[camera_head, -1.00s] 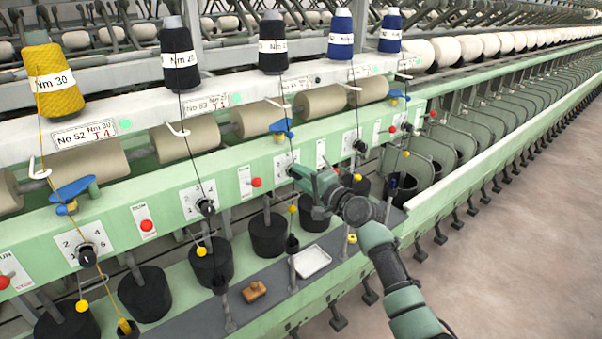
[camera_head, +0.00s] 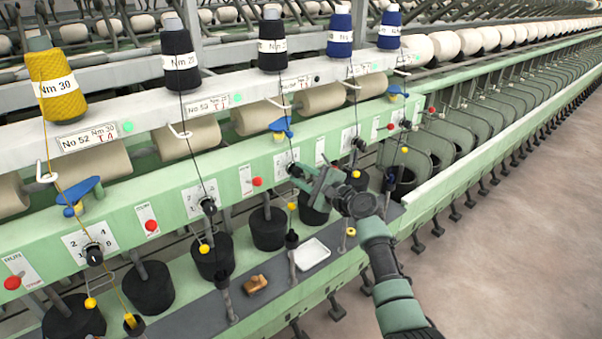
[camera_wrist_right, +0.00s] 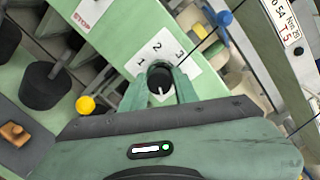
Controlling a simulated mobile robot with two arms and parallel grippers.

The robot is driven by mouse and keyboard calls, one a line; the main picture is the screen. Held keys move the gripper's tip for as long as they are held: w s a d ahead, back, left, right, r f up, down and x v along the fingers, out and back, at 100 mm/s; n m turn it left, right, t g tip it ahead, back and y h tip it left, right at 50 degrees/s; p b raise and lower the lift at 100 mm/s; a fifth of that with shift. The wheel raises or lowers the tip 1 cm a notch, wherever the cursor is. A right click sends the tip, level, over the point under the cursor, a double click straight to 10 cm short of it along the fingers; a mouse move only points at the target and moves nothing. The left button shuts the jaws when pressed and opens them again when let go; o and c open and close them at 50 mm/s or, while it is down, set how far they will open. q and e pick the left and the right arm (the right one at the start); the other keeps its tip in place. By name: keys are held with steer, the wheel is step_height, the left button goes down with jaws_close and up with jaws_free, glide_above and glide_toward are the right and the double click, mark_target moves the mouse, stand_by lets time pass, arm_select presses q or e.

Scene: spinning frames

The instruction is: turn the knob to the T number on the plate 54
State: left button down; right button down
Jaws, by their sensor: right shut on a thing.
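The plate 54 (camera_wrist_right: 284,22) shows in the upper right of the right wrist view and reads "54" and "T 5". In the head view it is the small plate (camera_head: 296,84) on the white rail. Below it, a black knob (camera_wrist_right: 159,78) with a white mark sits on a white dial (camera_wrist_right: 163,53) with the numbers 1, 2 and 3 readable; the rest is hidden. The white mark faces my gripper's palm. My right gripper (camera_wrist_right: 161,86) is shut on the knob, a finger on each side. It also shows in the head view (camera_head: 300,172). My left gripper is not in view.
A yellow ball (camera_wrist_right: 85,105) hangs beside the gripper. Other dials, red buttons (camera_head: 257,182) and blue levers (camera_head: 281,125) line the green rail. A white tray (camera_head: 312,254) and a brown object (camera_head: 256,284) lie on the grey shelf. Open floor is at right.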

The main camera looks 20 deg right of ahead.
steer(key=shift+f, duration=0.15)
stand_by(0.3)
steer(key=c, duration=1.1)
jaws_free()
steer(key=b+v, duration=0.1)
steer(key=v, duration=0.6)
steer(key=shift+s+d+b, duration=0.25)
steer(key=shift+s+b, duration=0.1)
steer(key=shift+b, duration=0.05)
